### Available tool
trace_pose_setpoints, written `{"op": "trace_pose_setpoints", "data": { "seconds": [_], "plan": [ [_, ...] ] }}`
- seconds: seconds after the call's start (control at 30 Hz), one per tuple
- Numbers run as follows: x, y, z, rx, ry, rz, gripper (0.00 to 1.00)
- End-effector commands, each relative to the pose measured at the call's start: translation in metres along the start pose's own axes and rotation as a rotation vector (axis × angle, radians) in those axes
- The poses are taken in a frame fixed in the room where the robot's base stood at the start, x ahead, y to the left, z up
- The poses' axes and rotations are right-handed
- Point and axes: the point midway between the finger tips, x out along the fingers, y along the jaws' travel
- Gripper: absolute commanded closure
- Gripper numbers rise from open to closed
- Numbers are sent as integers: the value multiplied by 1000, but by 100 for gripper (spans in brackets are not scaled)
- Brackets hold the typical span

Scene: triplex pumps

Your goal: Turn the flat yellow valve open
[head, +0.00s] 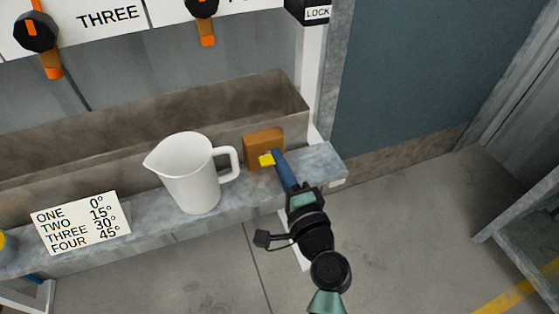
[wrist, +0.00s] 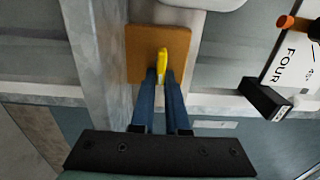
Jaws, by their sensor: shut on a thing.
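The flat yellow valve (head: 267,160) sits on an orange-brown square plate (head: 262,142) at the right end of the grey ledge. In the wrist view the valve (wrist: 163,62) is a thin yellow handle standing in front of the plate (wrist: 142,45). My gripper (head: 278,158) reaches it from the lower right. Its blue fingers (wrist: 163,76) are close together on both sides of the yellow handle, shut on it. The fingers hide the handle's near end.
A white pitcher (head: 190,175) stands on the ledge (head: 318,166), just left of the valve. A card with angles (head: 80,222) is further left. Black knobs with orange handles (head: 205,30) are on the panel above. The floor (head: 400,230) at the right is clear.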

Motion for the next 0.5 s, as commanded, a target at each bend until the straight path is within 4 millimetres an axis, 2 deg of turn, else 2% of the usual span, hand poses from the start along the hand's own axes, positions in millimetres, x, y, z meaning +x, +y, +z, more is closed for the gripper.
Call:
{"op": "trace_pose_setpoints", "data": {
  "seconds": [0.23,0.27,0.4,0.43,0.5],
  "plan": [
    [-1,2,0,4,0,3,100],
    [-1,2,0,4,0,3,86],
    [0,2,0,2,0,3,60],
    [0,1,0,2,0,2,57],
    [0,1,0,1,0,2,57]
  ]
}}
